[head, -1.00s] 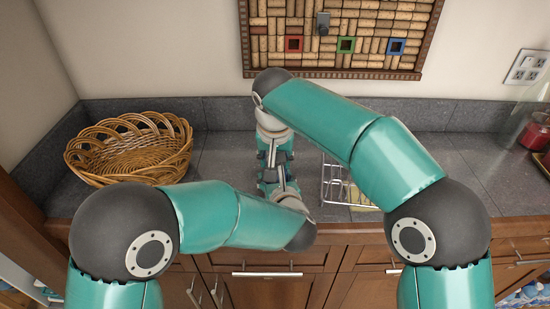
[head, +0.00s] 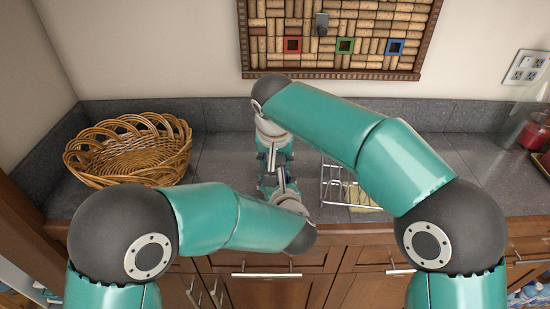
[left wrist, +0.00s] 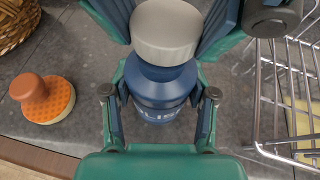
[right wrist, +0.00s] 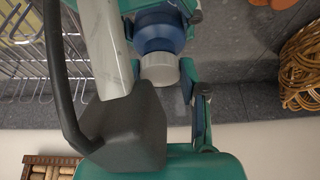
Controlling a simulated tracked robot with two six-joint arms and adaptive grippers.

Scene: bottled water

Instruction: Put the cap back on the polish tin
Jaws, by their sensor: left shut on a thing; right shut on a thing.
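The polish tin is a dark blue bottle with pale lettering; its body (left wrist: 160,88) is upright between the fingers of my left gripper (left wrist: 160,100), which is shut on it. The light grey cap (left wrist: 168,32) is at the top of the tin, lined up with it. In the right wrist view the cap (right wrist: 160,70) meets the blue shoulder (right wrist: 160,32) with no clear gap; I cannot tell if it is seated. My right gripper (head: 275,158) is shut on the cap from above. In the head view the arms hide most of the tin and cap.
A wire rack (head: 345,185) stands close on the right. A wicker basket (head: 130,150) is at the left. An orange-based stamp-like thing with a knob (left wrist: 42,98) lies left of the tin. A large grey object (right wrist: 125,125) blocks part of the right wrist view.

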